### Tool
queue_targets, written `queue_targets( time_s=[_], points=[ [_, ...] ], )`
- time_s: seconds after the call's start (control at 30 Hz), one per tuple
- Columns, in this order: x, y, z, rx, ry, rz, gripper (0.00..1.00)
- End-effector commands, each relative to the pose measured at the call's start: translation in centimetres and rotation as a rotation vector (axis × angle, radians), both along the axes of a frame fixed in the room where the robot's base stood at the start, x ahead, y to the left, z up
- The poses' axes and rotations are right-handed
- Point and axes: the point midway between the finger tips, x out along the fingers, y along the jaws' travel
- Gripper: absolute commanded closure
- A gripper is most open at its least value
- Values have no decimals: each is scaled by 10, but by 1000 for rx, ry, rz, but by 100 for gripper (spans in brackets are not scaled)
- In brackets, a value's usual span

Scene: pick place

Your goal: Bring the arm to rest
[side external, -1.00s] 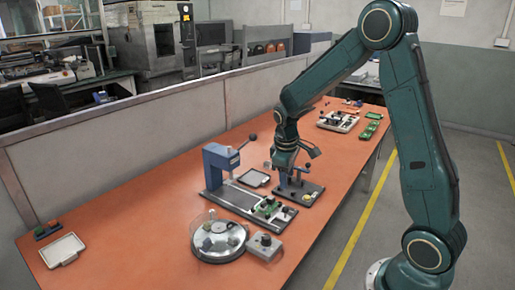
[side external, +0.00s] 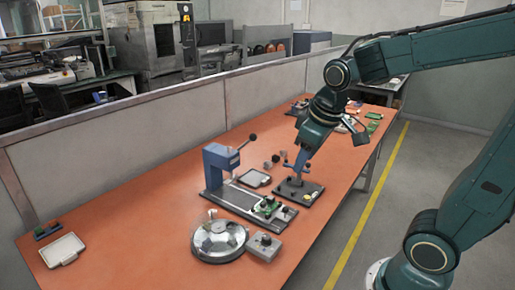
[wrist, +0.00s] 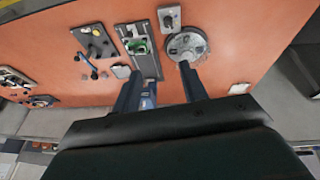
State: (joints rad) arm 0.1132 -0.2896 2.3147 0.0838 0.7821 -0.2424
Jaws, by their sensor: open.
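My gripper (wrist: 160,82) shows in the wrist view with its two dark fingers spread apart and nothing between them. It is raised above the orange table (side external: 140,215). In the side view my arm reaches in from the right, with its wrist over the far half of the table; the fingertips are hard to make out there. A black fixture plate with a blue clamp (side external: 298,190) stands below and beside the wrist. A blue press (side external: 217,165) with a green part (side external: 268,206) on its base plate stands to its left.
A round metal turntable (side external: 219,241) and a grey control box (side external: 263,247) stand near the front edge. A low partition (side external: 110,170) runs along the back. The left-middle of the table is clear.

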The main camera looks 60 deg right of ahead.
Motion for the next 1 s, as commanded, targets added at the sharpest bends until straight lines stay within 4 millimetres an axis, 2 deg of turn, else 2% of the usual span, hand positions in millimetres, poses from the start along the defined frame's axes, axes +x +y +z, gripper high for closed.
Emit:
queue_targets(
  time_s=[0.23, 0.53, 0.73, 1.0],
  points=[
    [-41, 23, 18, 44, -76, -13, 57],
    [-84, 43, 25, 97, -149, -25, 57],
    [-98, 48, 25, 116, -169, -30, 57],
    [-100, 49, 24, 119, -171, -32, 57]
  ],
)
